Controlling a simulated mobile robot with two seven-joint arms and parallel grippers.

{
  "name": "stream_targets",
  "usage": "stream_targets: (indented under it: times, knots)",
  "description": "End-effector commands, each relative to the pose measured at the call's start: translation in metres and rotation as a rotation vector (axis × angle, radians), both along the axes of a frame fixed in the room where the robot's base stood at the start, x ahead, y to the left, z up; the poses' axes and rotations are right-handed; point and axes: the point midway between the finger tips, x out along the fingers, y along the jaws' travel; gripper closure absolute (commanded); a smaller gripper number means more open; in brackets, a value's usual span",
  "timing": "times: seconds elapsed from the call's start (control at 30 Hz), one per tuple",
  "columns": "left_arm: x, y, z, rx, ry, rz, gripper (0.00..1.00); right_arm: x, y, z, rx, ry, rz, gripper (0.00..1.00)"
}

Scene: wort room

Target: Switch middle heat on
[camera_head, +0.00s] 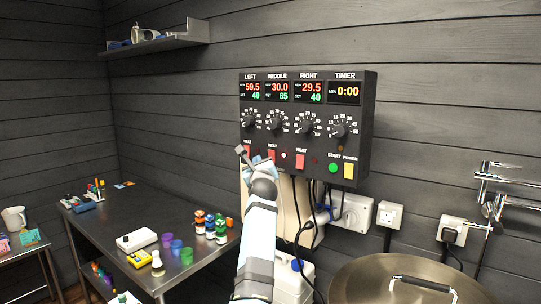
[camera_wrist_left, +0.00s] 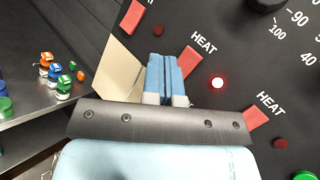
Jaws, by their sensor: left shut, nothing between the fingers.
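The black control panel (camera_head: 322,118) hangs on the wall, with LEFT, MIDDLE, RIGHT and TIMER columns. The middle red heat switch (camera_head: 271,155) shows just beyond my left gripper (camera_head: 263,162); it also shows in the left wrist view (camera_wrist_left: 189,61). The middle lamp (camera_wrist_left: 217,83) glows bright red. It is also bright in the head view (camera_head: 284,154). The middle display (camera_head: 277,90) reads 30.0 above 65. My left gripper's blue fingers (camera_wrist_left: 165,72) are shut and empty, right beside the middle switch; I cannot tell whether they touch it. My right gripper is not in view.
The left heat switch (camera_head: 246,150) and right heat switch (camera_head: 300,162) flank the middle one; the right lamp (camera_head: 314,161) is dark. Cables and sockets (camera_head: 355,213) are below the panel. A metal table (camera_head: 120,220) with bottles stands left, a lidded kettle (camera_head: 375,275) lower right.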

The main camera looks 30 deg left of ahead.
Motion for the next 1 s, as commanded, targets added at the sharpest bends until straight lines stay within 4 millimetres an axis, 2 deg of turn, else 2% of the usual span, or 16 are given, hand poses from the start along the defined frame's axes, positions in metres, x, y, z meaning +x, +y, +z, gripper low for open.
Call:
stream_targets:
  times: [0.03,0.2,0.8,0.9,1.0]
  knots:
    - [-0.005,0.001,0.005,0.002,0.002,0.002,1.0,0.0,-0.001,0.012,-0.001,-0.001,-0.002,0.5]
    - [-0.018,0.001,0.005,0.001,0.002,0.001,1.0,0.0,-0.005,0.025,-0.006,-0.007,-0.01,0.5]
    - [-0.022,0.002,0.002,0.002,0.001,0.0,1.0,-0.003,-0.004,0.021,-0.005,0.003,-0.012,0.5]
    - [-0.025,0.001,-0.006,0.049,0.026,0.013,1.0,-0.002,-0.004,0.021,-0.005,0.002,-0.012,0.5]
    - [-0.037,-0.005,-0.031,0.212,0.109,0.049,1.0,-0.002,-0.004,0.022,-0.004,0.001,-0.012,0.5]
